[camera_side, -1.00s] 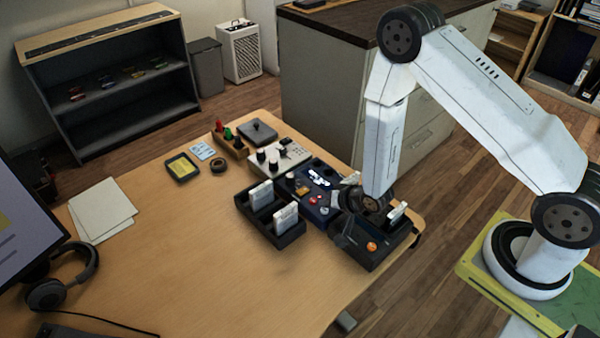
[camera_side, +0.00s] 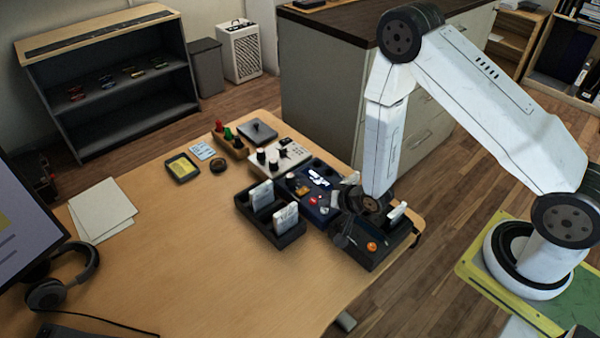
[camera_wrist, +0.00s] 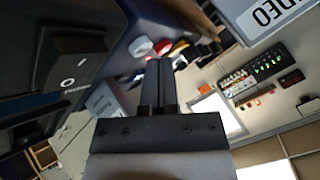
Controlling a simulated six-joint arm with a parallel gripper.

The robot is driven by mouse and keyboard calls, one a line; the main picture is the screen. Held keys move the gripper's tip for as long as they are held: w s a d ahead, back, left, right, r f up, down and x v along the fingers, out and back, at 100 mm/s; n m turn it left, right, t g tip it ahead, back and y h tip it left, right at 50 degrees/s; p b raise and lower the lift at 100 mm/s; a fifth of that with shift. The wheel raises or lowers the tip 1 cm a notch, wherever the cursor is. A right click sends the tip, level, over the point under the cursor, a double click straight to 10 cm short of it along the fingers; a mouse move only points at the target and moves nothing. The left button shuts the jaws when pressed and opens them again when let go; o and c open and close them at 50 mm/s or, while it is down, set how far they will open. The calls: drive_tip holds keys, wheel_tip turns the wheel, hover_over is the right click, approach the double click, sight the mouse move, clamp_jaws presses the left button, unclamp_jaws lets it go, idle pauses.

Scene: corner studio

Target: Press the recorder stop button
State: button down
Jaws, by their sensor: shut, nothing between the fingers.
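The recorder (camera_side: 301,199) is a dark blue box with a lit display (camera_side: 319,177), in the middle of the equipment in the side view. It has a red button (camera_side: 313,201) and a pale button (camera_side: 324,210) near its front. I cannot read which is the stop button. In the wrist view a white button (camera_wrist: 140,46) and a red button (camera_wrist: 165,47) show just beyond the fingertips. My gripper (camera_wrist: 158,66) is shut and empty.
A black rack (camera_side: 270,229) with white cassettes stands left of the recorder. A dark box (camera_side: 365,262) with an orange knob (camera_side: 372,246) lies to the right, close to my gripper. A white knobbed unit (camera_side: 287,156) stands behind.

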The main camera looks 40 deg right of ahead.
sight(327, 211)
drive_tip(key=shift+f, duration=0.5)
idle(0.7)
drive_tip(key=shift+r, duration=0.6)
drive_tip(key=shift+r, duration=2.9)
drive_tip(key=shift+r, duration=0.15)
